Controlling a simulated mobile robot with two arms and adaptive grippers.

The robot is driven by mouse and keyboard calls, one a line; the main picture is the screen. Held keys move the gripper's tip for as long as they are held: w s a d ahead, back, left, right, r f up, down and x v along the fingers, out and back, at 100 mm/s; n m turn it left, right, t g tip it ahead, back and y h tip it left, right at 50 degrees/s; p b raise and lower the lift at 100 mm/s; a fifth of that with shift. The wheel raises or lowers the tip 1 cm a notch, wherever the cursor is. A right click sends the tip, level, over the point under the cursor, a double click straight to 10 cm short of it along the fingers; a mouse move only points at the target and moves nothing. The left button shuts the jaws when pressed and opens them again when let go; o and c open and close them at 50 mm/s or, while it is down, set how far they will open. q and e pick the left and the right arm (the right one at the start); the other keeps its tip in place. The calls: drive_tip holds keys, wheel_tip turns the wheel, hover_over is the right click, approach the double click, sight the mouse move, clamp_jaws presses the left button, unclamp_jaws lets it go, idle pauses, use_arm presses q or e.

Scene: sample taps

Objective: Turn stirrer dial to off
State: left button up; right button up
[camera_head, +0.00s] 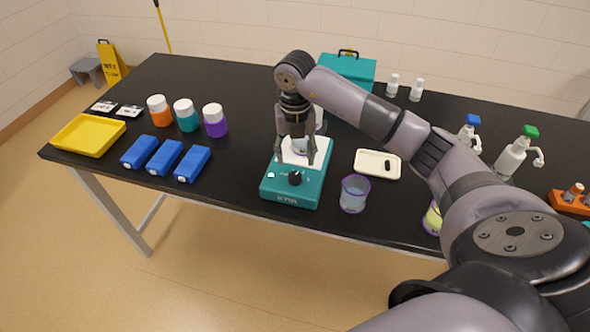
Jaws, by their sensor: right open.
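The stirrer (291,191) is a teal box with a white top plate, standing near the front edge of the black table. Its black dial (295,178) is on the front part of the box; its exact setting is too small to read. My right gripper (296,160) is open and points down over the white plate, just behind the dial. A clear vessel (300,146) shows partly between and behind the fingers; I cannot tell if they touch it. My left gripper is not in view.
A purple-rimmed beaker (354,194) stands right of the stirrer, near the table's front edge. A cream tray (378,164) lies behind it. Blue boxes (165,157), lidded jars (187,116) and a yellow tray (88,135) are on the left. A teal case (347,69) stands behind.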

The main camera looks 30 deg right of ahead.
sight(295, 175)
wheel_tip(295, 175, down, 7)
drive_tip(key=shift+f+p, duration=0.15)
drive_tip(key=shift+p, duration=0.5)
drive_tip(key=shift+c, duration=0.2)
drive_tip(key=c, duration=1.1)
